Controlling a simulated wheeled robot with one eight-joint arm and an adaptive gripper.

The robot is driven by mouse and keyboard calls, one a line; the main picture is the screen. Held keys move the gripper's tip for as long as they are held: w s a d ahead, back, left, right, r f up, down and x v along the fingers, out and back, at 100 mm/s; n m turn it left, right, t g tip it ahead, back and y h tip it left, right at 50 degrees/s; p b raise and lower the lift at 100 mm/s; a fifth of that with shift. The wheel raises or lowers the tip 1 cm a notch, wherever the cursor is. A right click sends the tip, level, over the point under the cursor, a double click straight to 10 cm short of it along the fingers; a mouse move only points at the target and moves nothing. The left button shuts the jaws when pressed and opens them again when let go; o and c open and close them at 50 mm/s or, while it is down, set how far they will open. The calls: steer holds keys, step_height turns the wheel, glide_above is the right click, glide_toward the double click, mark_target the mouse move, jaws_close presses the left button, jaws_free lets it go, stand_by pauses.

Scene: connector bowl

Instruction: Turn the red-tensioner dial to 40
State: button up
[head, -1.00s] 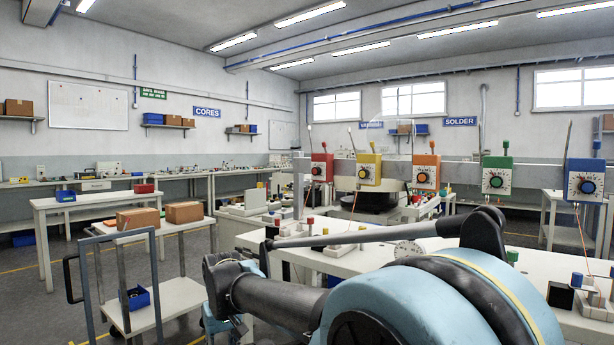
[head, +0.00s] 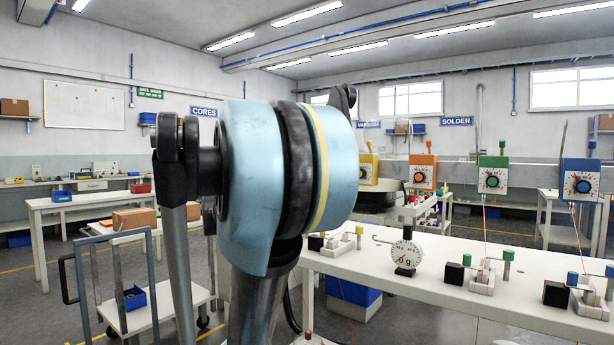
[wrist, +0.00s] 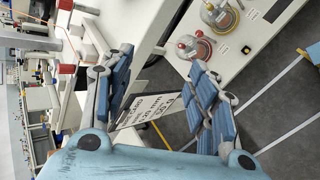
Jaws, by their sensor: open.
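The red tensioner is not visible in the head view; my raised arm blocks the left end of the tensioner row. The yellow (head: 368,169), orange (head: 423,172), green (head: 493,174) and blue (head: 580,178) tensioners show to the right of my arm, each with a round dial on its front. My gripper (wrist: 160,65) shows in the wrist view with its blue-padded fingers spread apart and nothing clasped between them. It is not seen in the head view. I cannot make out the red dial or its setting in either view.
A white bench (head: 460,265) holds a round gauge (head: 406,254) and small posts with coloured caps. A cart (head: 150,300) with a blue bin (head: 131,298) stands at left. The wrist view shows a white surface with glass-domed items (wrist: 220,14) and a label card (wrist: 148,108) behind the fingers.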

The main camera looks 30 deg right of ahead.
steer(key=w+d+r+n+t+h, duration=0.1)
steer(key=w+d+r+n+h, duration=0.4)
steer(key=w+d+r, duration=0.5)
steer(key=w+d+r+n+t+h, duration=0.25)
steer(key=w+d+r+n, duration=0.4)
steer(key=w+r, duration=0.35)
steer(key=s+d+r+x, duration=0.1)
steer(key=x, duration=1.4)
steer(key=shift+s+g, duration=0.4)
steer(key=shift+g, duration=0.05)
steer(key=shift+r+n, duration=0.15)
steer(key=shift+n, duration=0.1)
steer(key=shift+c, duration=0.4)
steer(key=c, duration=1)
